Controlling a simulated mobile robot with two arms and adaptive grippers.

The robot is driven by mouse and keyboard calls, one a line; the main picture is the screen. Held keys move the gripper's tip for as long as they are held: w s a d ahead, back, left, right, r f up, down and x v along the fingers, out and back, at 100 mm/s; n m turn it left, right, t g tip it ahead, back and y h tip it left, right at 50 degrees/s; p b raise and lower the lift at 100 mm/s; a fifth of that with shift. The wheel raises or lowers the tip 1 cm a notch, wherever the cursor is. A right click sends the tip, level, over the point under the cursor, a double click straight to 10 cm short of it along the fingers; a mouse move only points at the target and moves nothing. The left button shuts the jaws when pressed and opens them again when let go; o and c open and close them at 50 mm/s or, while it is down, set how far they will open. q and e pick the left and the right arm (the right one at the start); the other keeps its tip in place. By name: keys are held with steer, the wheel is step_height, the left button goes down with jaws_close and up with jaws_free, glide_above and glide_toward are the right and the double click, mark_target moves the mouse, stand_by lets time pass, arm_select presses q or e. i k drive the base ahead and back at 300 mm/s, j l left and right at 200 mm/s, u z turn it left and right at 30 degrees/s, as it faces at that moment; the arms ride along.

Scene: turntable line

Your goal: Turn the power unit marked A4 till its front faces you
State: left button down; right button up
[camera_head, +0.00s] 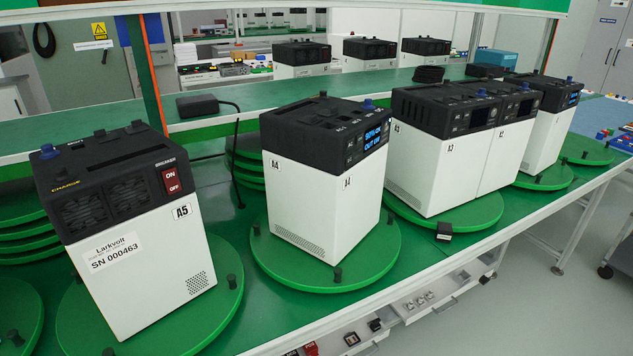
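The power unit marked A4 (312,200) stands upright in the middle of the bench, white below with a black top section. It rests on a round green turntable (375,262) with small black pegs near its rim. A lit blue display (376,138) reading "90% OK" and "OUT ON" is on its right-hand visible face, turned to the right of the picture. The left-hand visible face has a vent low down and an A4 label. The other two sides are hidden. Neither of my grippers is in view.
Unit A5 (150,265) stands on its own turntable at left, its red breaker switch showing. Units marked A3 (430,175) and another unit (545,135) stand at right on turntables. A black adapter (198,105) with a cable lies behind A4. Stacked green discs (245,165) are behind-left.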

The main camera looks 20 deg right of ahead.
mark_target(371, 258)
steer(key=i+l+u, duration=0.4)
steer(key=i+l, duration=0.15)
steer(key=l, duration=0.15)
steer(key=i+l+u, duration=0.15)
steer(key=l, duration=0.25)
steer(key=i, duration=0.1)
